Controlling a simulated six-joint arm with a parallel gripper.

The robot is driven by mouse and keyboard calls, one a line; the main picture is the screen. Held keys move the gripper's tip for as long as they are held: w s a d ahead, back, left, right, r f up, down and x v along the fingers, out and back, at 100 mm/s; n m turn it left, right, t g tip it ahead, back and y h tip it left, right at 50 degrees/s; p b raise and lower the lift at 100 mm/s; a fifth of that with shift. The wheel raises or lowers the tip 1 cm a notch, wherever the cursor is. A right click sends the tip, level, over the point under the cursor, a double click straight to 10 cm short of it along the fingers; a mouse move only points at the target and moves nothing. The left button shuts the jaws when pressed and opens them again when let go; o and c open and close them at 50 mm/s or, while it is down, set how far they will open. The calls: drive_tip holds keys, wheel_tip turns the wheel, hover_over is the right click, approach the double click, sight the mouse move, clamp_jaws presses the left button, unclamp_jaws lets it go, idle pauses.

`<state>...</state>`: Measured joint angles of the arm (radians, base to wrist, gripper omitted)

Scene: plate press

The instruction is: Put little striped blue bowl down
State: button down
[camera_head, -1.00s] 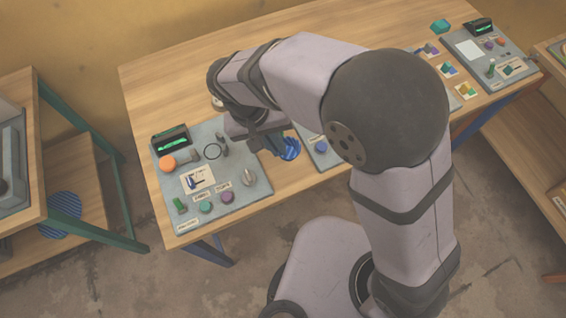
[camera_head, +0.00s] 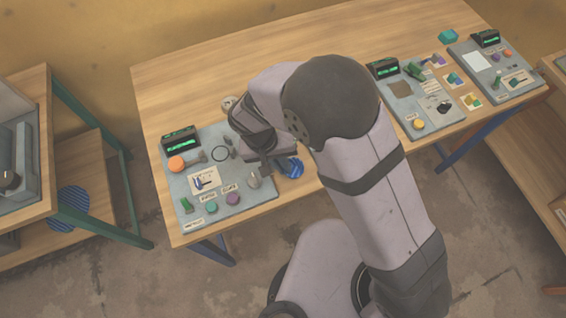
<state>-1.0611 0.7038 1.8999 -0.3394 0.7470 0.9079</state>
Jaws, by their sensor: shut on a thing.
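The little striped blue bowl (camera_head: 291,168) is at the front part of the wooden table (camera_head: 190,84), just right of the left control panel. My gripper (camera_head: 279,165) is shut on the bowl at its left side. My wrist and forearm cover part of the area around the bowl. I cannot tell whether the bowl touches the table top or hangs a little above it.
The left grey control panel (camera_head: 231,207) with knobs and buttons is close beside the bowl. More panels stand at right, one with a brown patch (camera_head: 400,89). A larger striped blue round thing (camera_head: 72,208) lies on a lower shelf at left. The table's back left is bare.

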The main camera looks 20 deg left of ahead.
drive_tip(key=shift+f, duration=0.15)
drive_tip(key=c, duration=2.4)
unclamp_jaws()
drive_tip(key=shift+f, duration=0.1)
drive_tip(key=o, duration=0.5)
drive_tip(key=shift+c, duration=0.2)
drive_tip(key=shift+r, duration=0.35)
drive_tip(key=shift+a+r, duration=0.15)
drive_tip(key=shift+r, duration=0.05)
drive_tip(key=b+v, duration=0.3)
drive_tip(key=v, duration=0.8)
drive_tip(key=shift+r, duration=0.2)
